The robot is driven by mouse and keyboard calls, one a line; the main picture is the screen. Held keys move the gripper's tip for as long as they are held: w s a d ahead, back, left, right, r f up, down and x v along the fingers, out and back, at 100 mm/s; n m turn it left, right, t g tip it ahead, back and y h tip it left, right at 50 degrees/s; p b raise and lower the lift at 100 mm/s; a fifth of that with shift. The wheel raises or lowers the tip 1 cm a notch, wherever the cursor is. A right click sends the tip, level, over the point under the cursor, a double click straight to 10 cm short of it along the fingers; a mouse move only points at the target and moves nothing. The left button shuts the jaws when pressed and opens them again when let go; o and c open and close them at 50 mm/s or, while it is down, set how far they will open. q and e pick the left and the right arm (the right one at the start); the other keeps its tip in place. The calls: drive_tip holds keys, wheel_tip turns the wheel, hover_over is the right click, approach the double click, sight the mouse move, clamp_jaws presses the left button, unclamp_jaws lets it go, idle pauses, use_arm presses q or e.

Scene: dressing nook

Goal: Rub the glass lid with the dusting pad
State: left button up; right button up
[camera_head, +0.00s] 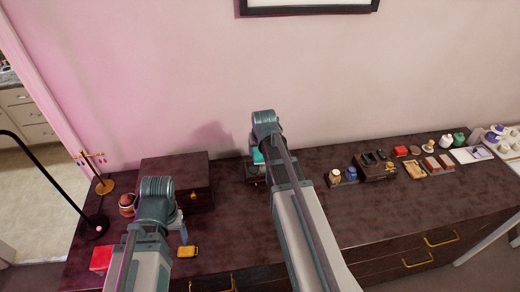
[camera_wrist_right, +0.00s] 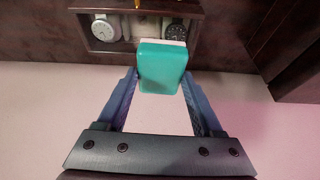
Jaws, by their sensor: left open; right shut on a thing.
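A teal dusting pad with a pale face (camera_wrist_right: 162,68) is clamped between the blue fingers of my right gripper (camera_wrist_right: 160,85) in the right wrist view. The pad also shows in the head view (camera_head: 258,156), beside my right arm. The pad overlaps a dark watch case (camera_wrist_right: 147,45) holding a light-faced and a black-faced watch; its top seems to be the glass lid. I cannot tell whether pad and glass touch. The case is mostly behind my right arm in the head view (camera_head: 252,174). My left gripper (camera_head: 183,232) is open and empty above the dresser.
A large dark box (camera_head: 177,178) stands left of the watch case. A yellow item (camera_head: 187,252) and a red box (camera_head: 101,258) lie near the front left. A jewelry stand (camera_head: 103,185) is at the far left. Several small items stand right, near a black tray (camera_head: 375,172).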

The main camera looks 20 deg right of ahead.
sight(259, 149)
use_arm(q)
drive_tip(key=shift+r, duration=0.35)
use_arm(e)
drive_tip(key=shift+r, duration=0.35)
wheel_tip(259, 149, up, 3)
drive_tip(key=p, duration=0.3)
use_arm(q)
wheel_tip(259, 149, up, 3)
drive_tip(key=shift+f, duration=0.1)
use_arm(e)
drive_tip(key=shift+f, duration=0.1)
